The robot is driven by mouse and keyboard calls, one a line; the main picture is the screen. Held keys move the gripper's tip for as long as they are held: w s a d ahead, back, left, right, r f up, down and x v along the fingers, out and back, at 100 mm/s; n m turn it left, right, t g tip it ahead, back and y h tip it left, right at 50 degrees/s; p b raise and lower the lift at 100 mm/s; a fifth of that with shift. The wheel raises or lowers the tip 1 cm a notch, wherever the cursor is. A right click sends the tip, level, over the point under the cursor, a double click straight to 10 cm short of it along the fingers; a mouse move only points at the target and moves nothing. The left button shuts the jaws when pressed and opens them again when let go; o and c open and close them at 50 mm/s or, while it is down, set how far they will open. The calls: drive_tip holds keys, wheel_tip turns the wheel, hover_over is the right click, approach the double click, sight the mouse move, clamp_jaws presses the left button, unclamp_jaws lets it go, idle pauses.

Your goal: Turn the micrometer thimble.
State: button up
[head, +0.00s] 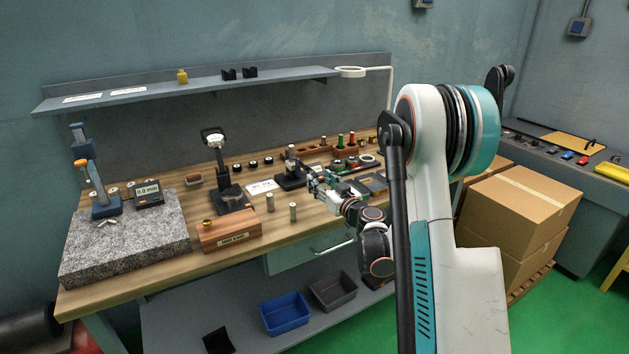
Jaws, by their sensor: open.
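A small dark stand (291,181) on the wooden workbench holds a metal device that looks like the micrometer (291,165). Its thimble is too small to make out and may be partly hidden by my gripper. My gripper (314,178) is open, just right of this stand, with its fingers pointing left toward it. I cannot tell whether the fingers are around the thimble, touching it or apart from it. My arm comes in from the right, over the bench's front edge.
Left of the stand are a white card (262,186), a black dial-gauge stand (233,198), a wooden block (229,235) and a granite plate (130,243). Cardboard boxes (522,208) are at right.

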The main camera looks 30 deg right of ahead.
sight(314, 175)
drive_tip(key=shift+w+a+b, duration=0.1)
drive_tip(key=shift+w+b, duration=0.35)
drive_tip(key=shift+w, duration=1.85)
clamp_jaws()
